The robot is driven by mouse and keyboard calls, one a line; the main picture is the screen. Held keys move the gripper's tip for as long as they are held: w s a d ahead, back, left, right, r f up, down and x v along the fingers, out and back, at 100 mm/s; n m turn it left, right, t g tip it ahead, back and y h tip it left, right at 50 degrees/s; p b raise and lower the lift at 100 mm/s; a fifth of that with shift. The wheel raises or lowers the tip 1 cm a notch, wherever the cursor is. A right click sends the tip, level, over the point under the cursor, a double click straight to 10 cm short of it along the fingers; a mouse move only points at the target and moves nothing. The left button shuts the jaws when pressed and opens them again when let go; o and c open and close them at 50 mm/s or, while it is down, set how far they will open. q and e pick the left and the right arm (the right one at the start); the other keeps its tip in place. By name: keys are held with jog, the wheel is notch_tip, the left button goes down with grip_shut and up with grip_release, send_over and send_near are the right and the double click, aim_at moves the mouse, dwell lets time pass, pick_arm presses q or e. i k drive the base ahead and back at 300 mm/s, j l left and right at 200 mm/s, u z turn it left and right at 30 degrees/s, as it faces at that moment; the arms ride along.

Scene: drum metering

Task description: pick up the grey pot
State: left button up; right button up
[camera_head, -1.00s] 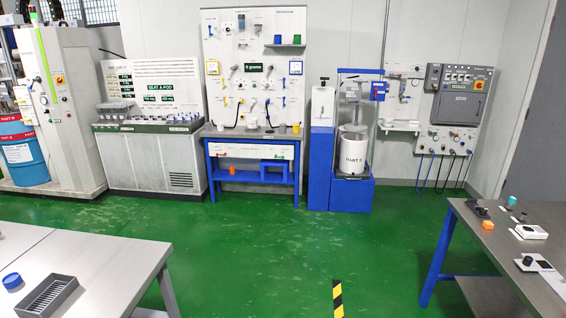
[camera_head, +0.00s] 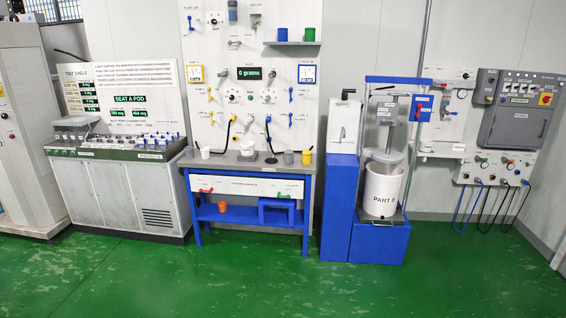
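A small grey pot (camera_head: 288,157) stands upright on the top of the blue-framed bench (camera_head: 229,161), near its right end. A yellow pot (camera_head: 307,158) stands just to its right. A white pot (camera_head: 205,153) stands near the bench's left end. Neither of my grippers shows in the head view.
The bench is ahead across open green floor (camera_head: 250,283). A blue stand (camera_head: 340,190) and a press with a white drum (camera_head: 383,190) adjoin its right side. A white test cabinet (camera_head: 120,190) stands at its left. An orange pot (camera_head: 222,207) sits on the lower shelf.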

aim_at(288, 154)
jog(key=i, duration=2.4)
jog(key=i+z, duration=0.1)
jog(key=i, duration=0.65)
jog(key=i+j, duration=0.15)
jog(key=i, duration=0.65)
jog(key=i+j+z, duration=0.15)
jog(key=i, duration=0.6)
